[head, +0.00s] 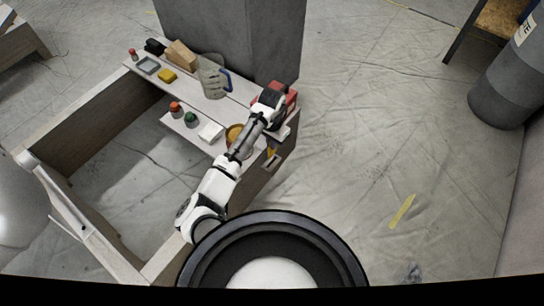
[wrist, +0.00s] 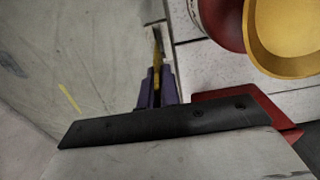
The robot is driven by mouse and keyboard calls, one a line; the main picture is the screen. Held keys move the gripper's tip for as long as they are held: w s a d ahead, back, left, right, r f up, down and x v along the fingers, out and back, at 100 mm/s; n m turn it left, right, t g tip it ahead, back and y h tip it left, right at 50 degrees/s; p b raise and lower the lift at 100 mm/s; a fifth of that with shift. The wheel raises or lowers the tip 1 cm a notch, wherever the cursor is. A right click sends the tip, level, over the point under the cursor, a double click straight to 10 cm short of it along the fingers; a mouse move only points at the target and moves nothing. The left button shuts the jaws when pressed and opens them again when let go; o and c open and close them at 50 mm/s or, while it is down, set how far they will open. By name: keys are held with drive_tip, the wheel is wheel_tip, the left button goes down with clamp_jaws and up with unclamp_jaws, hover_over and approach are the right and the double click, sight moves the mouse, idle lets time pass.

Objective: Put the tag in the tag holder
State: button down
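My gripper (wrist: 156,75) shows in the wrist view as two purple fingers close together, with a narrow yellow piece (wrist: 157,42) between their tips. The yellow piece appears to be the tag, seen edge-on and gripped. In the head view my arm reaches over the table's right end, and a small yellow and purple patch, the tag and finger area (head: 271,151), shows just outside the table edge. Just below it, a small pale piece with a dark slot (head: 272,162), possibly the tag holder, sits at the table's end panel. I cannot tell whether the tag touches it.
The table (head: 215,103) holds a yellow bowl (head: 234,131), a white block (head: 211,132), a clear jug (head: 212,76), a wooden block (head: 181,56) and several small items. A red object (head: 290,97) lies beside my wrist.

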drive_tip(key=shift+f+b, duration=0.8)
drive_tip(key=shift+f, duration=3.15)
drive_tip(key=shift+f, duration=0.2)
drive_tip(key=c, duration=1.9)
unclamp_jaws()
wheel_tip(320, 180, up, 12)
drive_tip(key=p, duration=0.3)
drive_tip(key=shift+r, duration=0.25)
